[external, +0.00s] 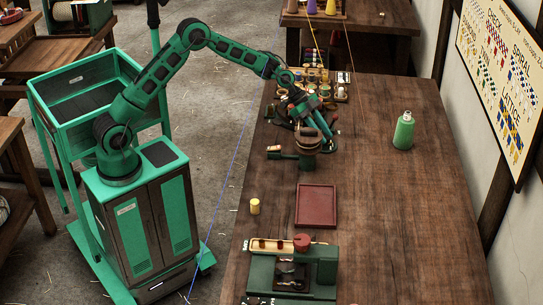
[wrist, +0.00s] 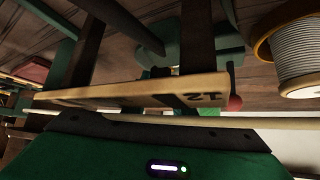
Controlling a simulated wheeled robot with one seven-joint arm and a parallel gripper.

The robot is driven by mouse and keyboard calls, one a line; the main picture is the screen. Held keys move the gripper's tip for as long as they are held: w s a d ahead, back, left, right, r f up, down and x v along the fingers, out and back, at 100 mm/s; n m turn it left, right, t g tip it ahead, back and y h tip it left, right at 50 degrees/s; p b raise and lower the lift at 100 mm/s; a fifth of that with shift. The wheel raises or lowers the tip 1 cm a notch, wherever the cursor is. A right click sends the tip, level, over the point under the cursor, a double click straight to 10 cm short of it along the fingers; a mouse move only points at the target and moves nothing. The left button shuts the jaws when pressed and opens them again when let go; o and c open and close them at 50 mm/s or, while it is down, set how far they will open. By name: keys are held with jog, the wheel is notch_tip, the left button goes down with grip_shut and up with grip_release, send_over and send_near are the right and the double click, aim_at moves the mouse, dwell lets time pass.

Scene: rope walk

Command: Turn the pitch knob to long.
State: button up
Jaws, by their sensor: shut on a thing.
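My gripper (external: 314,134) points down at a round brown piece (external: 306,146) on a green fixture (external: 284,156) on the bench. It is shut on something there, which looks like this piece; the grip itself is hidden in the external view. I cannot tell for sure which part is the pitch knob. In the wrist view a cream plate (wrist: 130,92) with dark, upside-down lettering crosses the middle, and only a few letters can be read. Dark uprights stand behind it.
A green machine (external: 262,272) with a red knob (external: 302,242) stands at the bench front. A red tray (external: 316,206), a yellow cylinder (external: 255,206) and a green bottle (external: 404,131) stand apart. A wire reel (wrist: 296,50) is close at right in the wrist view. The bench's right side is mostly clear.

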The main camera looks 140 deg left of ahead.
jog(key=o, duration=1.1)
jog(key=shift+c, duration=0.2)
jog(key=shift+a, duration=0.1)
